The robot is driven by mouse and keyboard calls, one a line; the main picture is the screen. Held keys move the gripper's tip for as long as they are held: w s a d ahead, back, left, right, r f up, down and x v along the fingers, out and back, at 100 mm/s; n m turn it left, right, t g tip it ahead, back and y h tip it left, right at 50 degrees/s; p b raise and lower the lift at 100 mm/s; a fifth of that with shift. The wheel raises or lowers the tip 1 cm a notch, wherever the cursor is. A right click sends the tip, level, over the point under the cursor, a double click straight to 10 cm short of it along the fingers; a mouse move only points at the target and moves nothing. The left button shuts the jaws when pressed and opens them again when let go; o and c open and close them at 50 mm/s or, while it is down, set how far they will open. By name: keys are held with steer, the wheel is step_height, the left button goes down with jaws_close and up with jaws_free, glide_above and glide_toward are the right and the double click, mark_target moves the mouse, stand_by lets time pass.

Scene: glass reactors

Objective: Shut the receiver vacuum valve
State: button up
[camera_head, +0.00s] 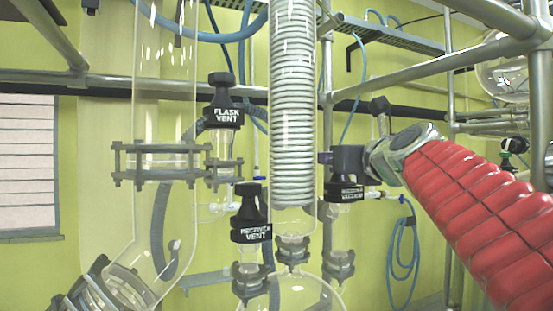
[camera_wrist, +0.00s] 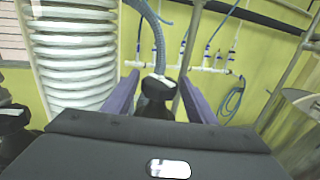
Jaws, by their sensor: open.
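The receiver vacuum valve (camera_head: 345,193) is a black fitting with white lettering on a glass neck, right of the coiled column in the head view. My gripper (camera_head: 345,160) is a dark block at the end of my red-sleeved arm, just above the label, and it hides the top of the valve. In the wrist view, my gripper (camera_wrist: 159,80) has its two purple fingers apart, with a black valve part (camera_wrist: 155,90) between them. I cannot tell whether the fingers touch it. The dark gripper body hides the lower part of the valve.
The receiver vent valve (camera_head: 251,222) and flask vent valve (camera_head: 224,103) stand to the left. The coiled glass column (camera_head: 293,120) is close on the left. A metal pole (camera_head: 327,75) rises just behind. Blue hoses (camera_head: 402,250) hang at the wall.

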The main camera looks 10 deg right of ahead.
steer(key=shift+d+f+n+y, duration=0.1)
steer(key=shift+n+y, duration=0.2)
steer(key=shift+y, duration=0.3)
steer(key=shift+n+y, duration=0.4)
steer(key=shift+y, duration=0.1)
steer(key=shift+n+g+y, duration=0.6)
steer(key=shift+n+y, duration=1)
steer(key=shift+y, duration=0.8)
steer(key=shift+n+g+y, duration=1.1)
steer(key=shift+n+y, duration=0.4)
steer(key=shift+y, duration=0.6)
steer(key=shift+c, duration=0.3)
steer(key=c, duration=0.8)
